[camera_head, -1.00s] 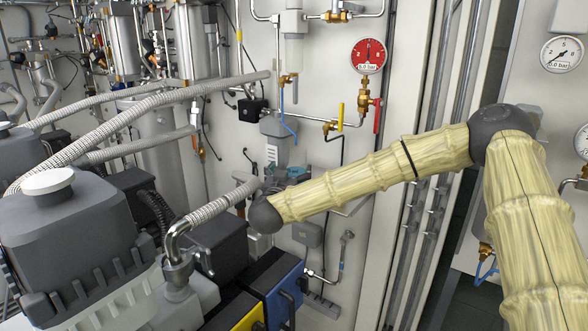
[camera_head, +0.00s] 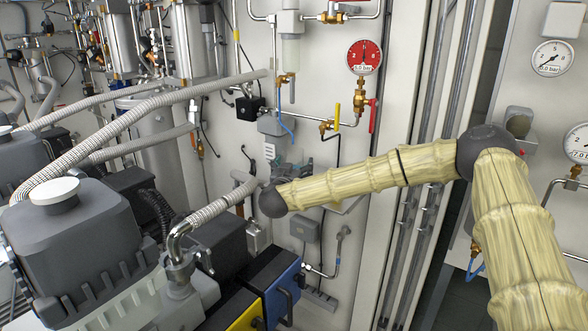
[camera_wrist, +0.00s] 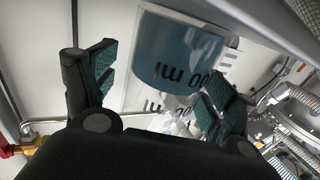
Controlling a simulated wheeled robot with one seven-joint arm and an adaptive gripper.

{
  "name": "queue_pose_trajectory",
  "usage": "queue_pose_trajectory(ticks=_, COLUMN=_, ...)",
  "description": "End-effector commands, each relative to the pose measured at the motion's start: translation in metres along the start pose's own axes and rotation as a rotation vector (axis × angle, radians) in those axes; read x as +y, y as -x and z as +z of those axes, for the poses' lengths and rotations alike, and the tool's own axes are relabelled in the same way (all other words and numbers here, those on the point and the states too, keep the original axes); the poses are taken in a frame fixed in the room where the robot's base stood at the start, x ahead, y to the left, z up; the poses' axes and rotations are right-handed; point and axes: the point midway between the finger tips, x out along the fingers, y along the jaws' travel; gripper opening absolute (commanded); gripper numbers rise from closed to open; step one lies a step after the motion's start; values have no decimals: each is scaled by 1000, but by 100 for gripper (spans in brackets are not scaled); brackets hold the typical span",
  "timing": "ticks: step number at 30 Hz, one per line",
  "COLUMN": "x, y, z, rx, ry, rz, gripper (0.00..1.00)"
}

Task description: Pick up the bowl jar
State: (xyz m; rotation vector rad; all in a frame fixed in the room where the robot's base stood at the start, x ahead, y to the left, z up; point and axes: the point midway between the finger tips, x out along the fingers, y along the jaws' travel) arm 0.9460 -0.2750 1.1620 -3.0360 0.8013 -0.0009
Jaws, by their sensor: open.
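The bowl jar (camera_wrist: 182,50) is a clear vessel with a blue-tinted part and dark "00 ml" lettering, at the upper middle of the wrist view. My gripper (camera_wrist: 160,82) is open there, with one dark, green-padded finger on each side of the jar's lower part. The jar lies beyond and between the fingertips; I cannot tell whether they touch it. In the head view, my arm reaches left to the wall panel, and the gripper is mostly hidden behind the arm's dark end. I cannot make out the jar clearly there.
A light wall panel (camera_head: 330,30) stands behind, with a red gauge (camera_head: 365,57) and a yellow-handled valve (camera_head: 337,115). Ribbed hoses (camera_head: 110,135) and a grey pump (camera_head: 75,230) crowd the left. Metal fittings (camera_wrist: 295,105) lie right of the gripper in the wrist view.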

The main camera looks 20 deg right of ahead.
Motion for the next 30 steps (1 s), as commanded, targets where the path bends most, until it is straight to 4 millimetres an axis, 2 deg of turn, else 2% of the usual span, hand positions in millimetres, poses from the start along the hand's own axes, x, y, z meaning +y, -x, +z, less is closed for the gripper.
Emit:
queue_pose_trajectory(ticks=2, x=-1, y=0, z=0, rx=0, ry=0, rz=-1, gripper=84)
queue_pose_trajectory(ticks=9, x=-1, y=1, z=0, rx=0, ry=0, rz=-1, gripper=41)
queue_pose_trajectory(ticks=11, x=0, y=1, z=0, rx=0, ry=0, rz=-1, gripper=30)
queue_pose_trajectory(ticks=12, x=0, y=1, z=0, rx=0, ry=0, rz=-1, gripper=28)
queue_pose_trajectory(ticks=22, x=-1, y=1, z=-3, rx=2, ry=-1, rz=-1, gripper=28)
queue_pose_trajectory(ticks=30, x=-1, y=1, z=-20, rx=3, ry=-1, rz=-2, gripper=28)
